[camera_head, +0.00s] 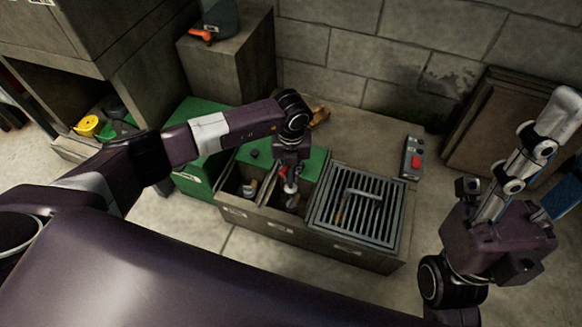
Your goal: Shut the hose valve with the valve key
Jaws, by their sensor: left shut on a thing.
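My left gripper (290,187) reaches down into the middle opening of a low pit box (285,232). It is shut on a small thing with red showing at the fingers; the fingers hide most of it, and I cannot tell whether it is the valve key. A grey T-shaped bar (363,193) shows on the dark grate (390,229) to the right of this gripper. I cannot make out the hose valve for sure. My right gripper (548,125) is raised at the right, away from the box, and its finger opening is unclear.
A green lid (310,163) covers part of the box behind my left gripper. A control box with a red button (416,162) sits at the back right. A grey cabinet (228,62) stands behind. The floor in front of the pit box is clear.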

